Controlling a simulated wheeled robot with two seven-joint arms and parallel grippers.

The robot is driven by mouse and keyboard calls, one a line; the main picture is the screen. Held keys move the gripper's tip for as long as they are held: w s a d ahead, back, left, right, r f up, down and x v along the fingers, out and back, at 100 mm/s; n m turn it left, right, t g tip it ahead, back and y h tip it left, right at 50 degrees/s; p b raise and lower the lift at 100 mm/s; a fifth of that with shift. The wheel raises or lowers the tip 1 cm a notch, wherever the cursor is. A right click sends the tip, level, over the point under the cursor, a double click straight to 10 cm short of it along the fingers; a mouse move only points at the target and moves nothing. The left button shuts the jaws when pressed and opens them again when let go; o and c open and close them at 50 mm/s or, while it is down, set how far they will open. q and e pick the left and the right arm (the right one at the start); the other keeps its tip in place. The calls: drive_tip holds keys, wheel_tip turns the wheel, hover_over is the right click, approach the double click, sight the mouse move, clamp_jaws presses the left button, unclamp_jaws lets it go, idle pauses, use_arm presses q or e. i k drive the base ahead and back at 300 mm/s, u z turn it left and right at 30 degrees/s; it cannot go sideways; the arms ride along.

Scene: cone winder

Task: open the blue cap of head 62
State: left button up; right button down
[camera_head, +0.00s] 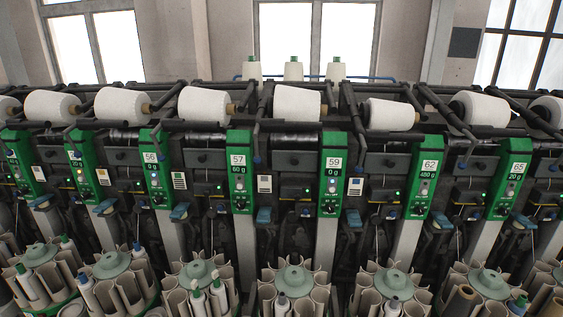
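The green panel of head 62 (424,178) is right of the middle, its label reading 62 and its display 480 g. A blue cap-like piece (441,220) sits low, just right of this panel's foot. It is small, and I cannot tell clearly whether it is open or shut. A similar blue piece (353,217) sits to the left, beside the panel of head 59 (333,173). Neither of my grippers is in view.
A white yarn cone (390,114) lies above head 62. Round bobbin magazines (394,284) stand in a row below the heads, several holding bobbins. Panels of head 57 (240,172) and head 65 (508,184) are nearby. Dark bars project above the panels.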

sight(353, 217)
drive_tip(key=z, duration=0.7)
drive_tip(key=k, duration=0.35)
drive_tip(key=u, duration=1.15)
